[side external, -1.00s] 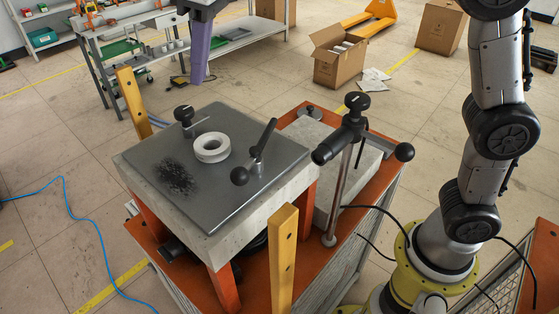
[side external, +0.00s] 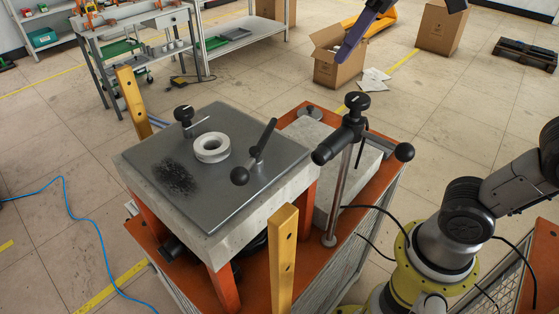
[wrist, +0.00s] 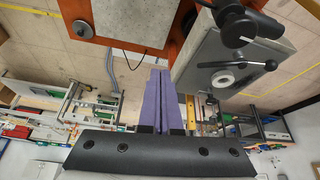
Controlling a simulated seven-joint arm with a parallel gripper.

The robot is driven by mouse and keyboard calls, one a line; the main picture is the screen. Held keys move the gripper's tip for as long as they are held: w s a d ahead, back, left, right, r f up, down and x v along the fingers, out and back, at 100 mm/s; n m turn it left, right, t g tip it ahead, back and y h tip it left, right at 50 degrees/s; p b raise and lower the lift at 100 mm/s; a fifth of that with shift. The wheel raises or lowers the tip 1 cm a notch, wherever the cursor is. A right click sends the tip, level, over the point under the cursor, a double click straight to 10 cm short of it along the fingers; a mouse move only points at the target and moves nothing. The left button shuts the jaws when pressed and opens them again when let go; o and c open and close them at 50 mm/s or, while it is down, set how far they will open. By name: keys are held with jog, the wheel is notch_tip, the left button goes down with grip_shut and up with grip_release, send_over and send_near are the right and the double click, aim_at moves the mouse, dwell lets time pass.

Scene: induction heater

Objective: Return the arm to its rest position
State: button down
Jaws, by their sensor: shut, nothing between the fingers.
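My gripper (side external: 345,52) hangs at the top of the side view, right of centre, its purple fingers pointing down and left. In that view it appears over the cardboard box in the background. In the wrist view my gripper (wrist: 160,74) has its two purple fingers together with nothing between them. My arm leans away to the right edge of the side view. The induction heater's dark plate (side external: 235,187) carries a white ring (side external: 211,148) lying flat, and my gripper is well clear of both. The ring also shows in the wrist view (wrist: 222,79).
A black-knobbed clamp post (side external: 340,190) stands on the orange cart (side external: 345,228) beside the heater. Two wooden posts (side external: 284,255) rise at the heater's corners. A grey bench (side external: 130,22) and an open cardboard box (side external: 338,68) stand behind.

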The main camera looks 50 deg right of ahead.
jog(key=s+d+f+m, duration=0.1)
jog(key=s+d+f, duration=0.1)
jog(key=s+f, duration=0.2)
jog(key=s+d+f+m, duration=0.1)
jog(key=s+f, duration=0.4)
jog(key=f, duration=0.6)
jog(key=shift+s+d+t+h, duration=0.3)
jog(key=shift+d+h, duration=0.05)
jog(key=shift+h, duration=0.05)
